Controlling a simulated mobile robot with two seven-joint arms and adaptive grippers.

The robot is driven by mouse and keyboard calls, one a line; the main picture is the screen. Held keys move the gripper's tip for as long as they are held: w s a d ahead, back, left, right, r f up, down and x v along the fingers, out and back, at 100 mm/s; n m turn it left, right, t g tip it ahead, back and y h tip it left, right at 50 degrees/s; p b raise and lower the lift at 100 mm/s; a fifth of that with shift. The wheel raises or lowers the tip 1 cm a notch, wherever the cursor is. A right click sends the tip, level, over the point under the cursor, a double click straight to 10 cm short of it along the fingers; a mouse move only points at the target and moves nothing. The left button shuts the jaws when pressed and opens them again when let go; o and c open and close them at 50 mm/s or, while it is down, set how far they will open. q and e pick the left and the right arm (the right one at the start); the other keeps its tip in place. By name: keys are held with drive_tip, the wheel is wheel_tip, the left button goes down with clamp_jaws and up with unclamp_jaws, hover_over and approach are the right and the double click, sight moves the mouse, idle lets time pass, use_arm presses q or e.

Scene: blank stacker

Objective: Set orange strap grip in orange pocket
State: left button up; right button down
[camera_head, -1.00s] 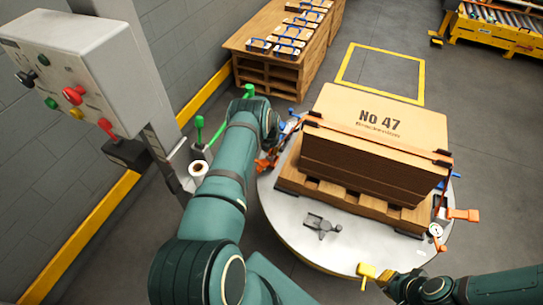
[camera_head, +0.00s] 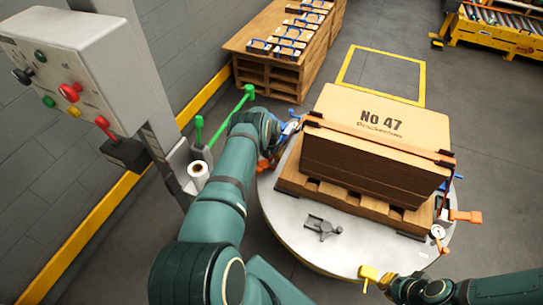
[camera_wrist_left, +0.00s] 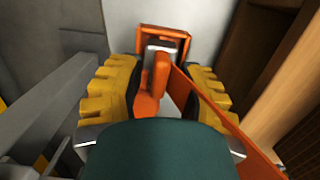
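In the left wrist view an orange strap grip (camera_wrist_left: 150,92) stands between the yellow fingers of my left gripper (camera_wrist_left: 165,78), with an orange strap (camera_wrist_left: 222,122) running down to the right. Its upper end meets a metal piece inside an orange frame, the orange pocket (camera_wrist_left: 178,40); how deep it sits is unclear. The fingers are spread around the grip, with a gap visible on the right. In the head view my left gripper (camera_head: 272,152) is mostly hidden by my arm, beside the pallet's left corner. My right gripper (camera_head: 368,272) shows yellow fingertips at the turntable's front edge.
A strapped stack of cardboard blanks (camera_head: 370,150) sits on a pallet (camera_head: 345,198) on the round turntable (camera_head: 290,222). Another orange piece (camera_head: 466,216) is at the right. A control box (camera_head: 75,75) and green levers (camera_head: 235,108) stand left.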

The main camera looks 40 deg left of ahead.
use_arm(q)
drive_tip(key=shift+r, duration=0.15)
wheel_tip(320, 180, up, 12)
drive_tip(key=s+p, duration=0.1)
drive_tip(key=p, duration=0.2)
drive_tip(key=shift+s+d+p, duration=0.15)
drive_tip(key=shift+d+p, duration=0.1)
drive_tip(key=shift+p, duration=0.15)
